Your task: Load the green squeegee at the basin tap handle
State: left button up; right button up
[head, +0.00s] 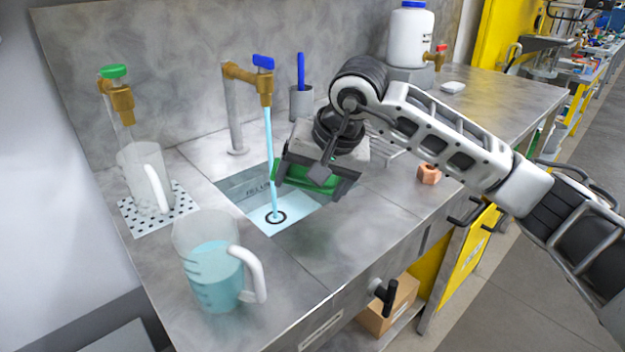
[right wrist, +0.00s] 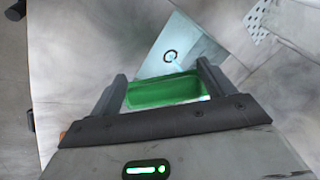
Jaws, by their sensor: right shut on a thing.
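The green squeegee (head: 296,174) is between the fingers of my right gripper (head: 312,180), which is shut on it above the basin. Much of it is hidden by the gripper in the head view. In the right wrist view it shows as a green block (right wrist: 165,91) between both fingers. The basin tap (head: 240,73) has a blue handle (head: 263,62), up and left of my right gripper. A stream of water (head: 269,150) runs from it into the sunken basin (head: 245,187), close to the left of the gripper. My left gripper is not in view.
A jug of blue water (head: 209,272) stands at the front left. An empty clear jug (head: 143,170) stands on a perforated mat (head: 180,203) under a green-handled tap (head: 115,72). A grey cup (head: 301,103) stands behind the gripper. A small orange-brown block (head: 429,174) lies right.

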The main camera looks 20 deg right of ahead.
aim_at(306, 179)
jog(key=w+f, duration=0.2)
jog(key=w, duration=1)
jog(key=shift+d+f, duration=0.2)
jog(key=shift+d, duration=0.05)
dwell(0.5)
jog(key=shift+s+a+b, duration=0.15)
jog(key=shift+s+b, duration=0.3)
jog(key=shift+s, duration=3.55)
jog(key=shift+s+r, duration=0.25)
jog(key=shift+r, duration=0.05)
jog(key=shift+s+a+r+p, duration=0.1)
jog(key=shift+s+r+p, duration=0.25)
jog(key=shift+s+r, duration=0.65)
jog(key=shift+s+r+p, duration=0.3)
jog(key=shift+s+r, duration=0.4)
jog(key=shift+s, duration=0.5)
